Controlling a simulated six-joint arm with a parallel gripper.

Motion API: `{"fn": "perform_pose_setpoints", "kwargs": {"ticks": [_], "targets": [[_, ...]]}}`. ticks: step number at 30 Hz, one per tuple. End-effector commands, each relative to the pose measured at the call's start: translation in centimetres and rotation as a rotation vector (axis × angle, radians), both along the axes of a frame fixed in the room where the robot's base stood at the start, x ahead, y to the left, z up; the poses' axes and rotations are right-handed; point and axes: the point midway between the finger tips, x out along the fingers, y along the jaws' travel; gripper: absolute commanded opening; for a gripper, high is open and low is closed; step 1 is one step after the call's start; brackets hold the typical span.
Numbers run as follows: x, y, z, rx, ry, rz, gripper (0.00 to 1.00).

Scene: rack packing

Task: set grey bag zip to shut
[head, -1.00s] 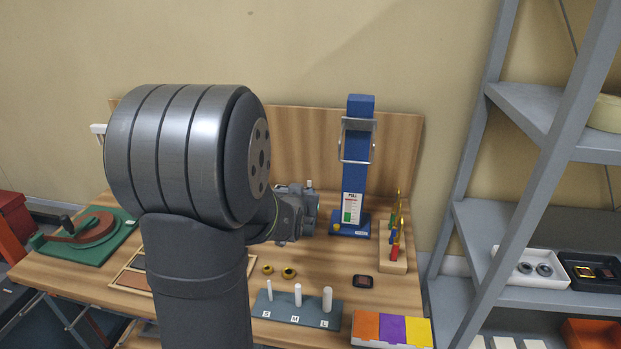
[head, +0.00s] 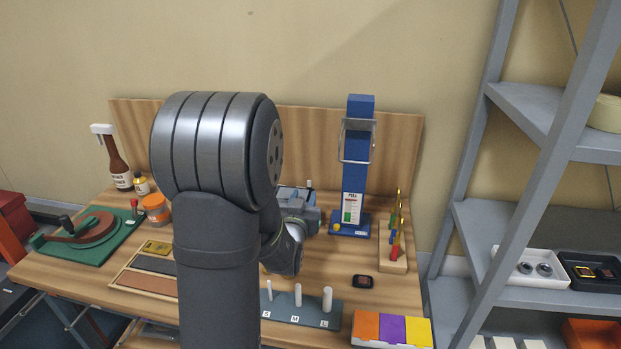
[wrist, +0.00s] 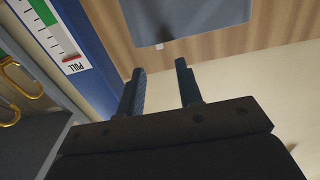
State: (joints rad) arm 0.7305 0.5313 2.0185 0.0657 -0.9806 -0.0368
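I cannot make out the grey bag or its zip for certain. A flat blue-grey panel (wrist: 185,14) fills the top of the wrist view, and I cannot tell whether it is the bag. My gripper (wrist: 160,66) shows in the wrist view with its two dark fingers apart and nothing between them. The panel lies beyond the fingertips, apart from them in the picture. In the head view my arm hides part of the table's middle, and the fingers cannot be made out there.
A blue stand (head: 355,185) with a metal handle is right of my wrist. A wooden block with coloured keys (head: 393,256), a peg board (head: 310,312) and a three-colour box (head: 392,330) stand at the right and front. A brown bottle (head: 116,160) stands back left.

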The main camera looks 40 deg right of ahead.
Motion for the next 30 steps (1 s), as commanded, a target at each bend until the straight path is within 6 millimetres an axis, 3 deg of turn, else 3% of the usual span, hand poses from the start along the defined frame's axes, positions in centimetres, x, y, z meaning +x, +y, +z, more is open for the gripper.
{"fn": "perform_pose_setpoints", "kwargs": {"ticks": [9,15,29,30], "targets": [[4.8,-4.8,-0.1,0.0,0.0,0.0,0.33],[6.7,-6.7,0.0,0.0,0.0,0.0,0.33],[7.5,-7.5,0.0,0.001,0.001,0.0,0.33],[7.5,-7.5,0.0,0.001,0.001,0.0,0.25]]}}
